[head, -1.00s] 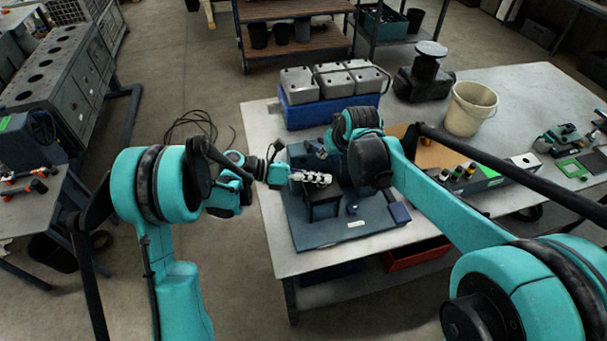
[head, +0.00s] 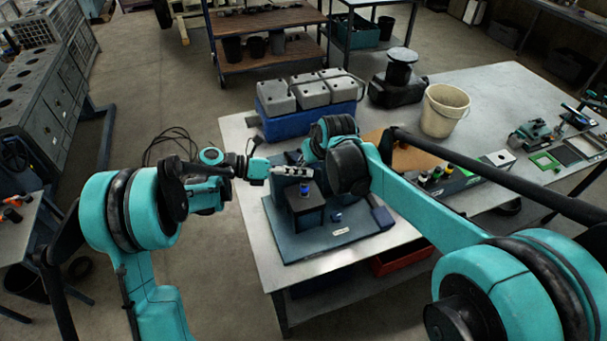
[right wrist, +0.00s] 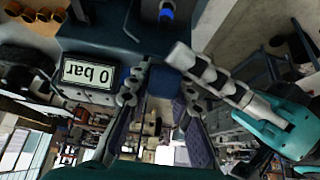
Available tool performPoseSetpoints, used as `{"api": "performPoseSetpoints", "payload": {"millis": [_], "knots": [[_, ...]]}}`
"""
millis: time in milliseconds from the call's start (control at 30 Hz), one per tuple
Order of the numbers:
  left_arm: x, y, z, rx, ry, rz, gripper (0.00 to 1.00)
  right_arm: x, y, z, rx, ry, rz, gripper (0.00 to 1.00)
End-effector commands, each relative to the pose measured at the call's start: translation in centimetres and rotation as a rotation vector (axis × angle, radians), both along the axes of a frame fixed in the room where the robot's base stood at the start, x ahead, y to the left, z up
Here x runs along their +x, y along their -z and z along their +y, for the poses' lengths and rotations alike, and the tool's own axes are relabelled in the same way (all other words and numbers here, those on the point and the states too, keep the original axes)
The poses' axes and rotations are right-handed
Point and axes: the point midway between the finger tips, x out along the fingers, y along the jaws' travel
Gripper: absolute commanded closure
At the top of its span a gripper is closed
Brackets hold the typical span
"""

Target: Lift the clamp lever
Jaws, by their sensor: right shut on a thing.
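A dark blue test fixture (head: 300,245) with a raised black stand (head: 306,205) sits on the table's near left part. My left gripper (head: 292,172) is over the stand's far side, with a segmented silver piece at its end. That piece also shows in the right wrist view (right wrist: 215,80); I cannot tell whether it is the fingers or a held part. My right gripper (right wrist: 165,82) is shut on a dark blue piece between its fingertips, apparently the clamp lever, mostly hidden by the fingers. In the head view my own arm hides this gripper.
A "0 bar" display (right wrist: 88,76) is beside the right fingers. A blue crate (head: 300,118) with grey canisters stands behind the fixture. A bucket (head: 445,110) and a black press-like block (head: 398,85) stand farther right. A red bin (head: 402,257) is below the tabletop.

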Motion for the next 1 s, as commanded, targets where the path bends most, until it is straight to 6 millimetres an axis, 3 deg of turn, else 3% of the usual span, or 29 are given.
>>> {"api": "performPoseSetpoints", "payload": {"millis": [133,167,200,233,633,1000], "knots": [[0.4,-0.4,0.1,-0.013,-0.011,-0.004,1.0,-0.5,0.5,-0.1,-0.004,-0.001,0.015,1.0],[0.4,-0.4,0.1,-0.013,-0.011,-0.004,1.0,-0.5,0.5,-0.1,-0.004,-0.001,0.016,0.71],[0.4,-0.4,0.1,-0.013,-0.011,-0.004,1.0,-0.5,0.5,-0.1,-0.005,-0.001,0.016,0.6],[0.4,-0.4,0.1,-0.013,-0.012,-0.004,1.0,-0.5,0.5,-0.1,-0.005,-0.001,0.016,0.58],[0.5,-0.4,0.1,-0.012,-0.012,-0.006,1.0,-0.9,-0.1,-0.2,-0.004,-0.003,0.015,0.58],[0.4,-0.3,0.1,-0.008,-0.011,-0.004,1.0,-3.5,-4.9,-1.0,-0.004,-0.002,0.01,0.58]]}}
